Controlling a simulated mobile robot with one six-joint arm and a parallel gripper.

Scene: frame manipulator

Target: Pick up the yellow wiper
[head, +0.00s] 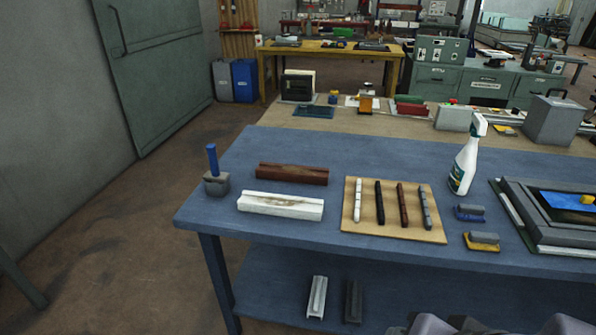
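The yellow wiper (467,243), a small block with a yellow base and a grey top, lies on the blue table (300,160) near its front edge, right of the middle. A similar blue wiper (467,217) with a grey top lies just behind it, apart from it. My gripper cannot be made out; only grey rounded parts, seemingly of my own arm, show at the bottom right edge, in front of the table. Nothing covers the yellow wiper.
A white spray bottle (465,165) stands behind the wipers. Left of them is a wooden board (352,229) with several bars. To the right lies a grey frame (520,222) with a blue panel and a small yellow item. White (280,206) and brown (292,174) profiles lie further left.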

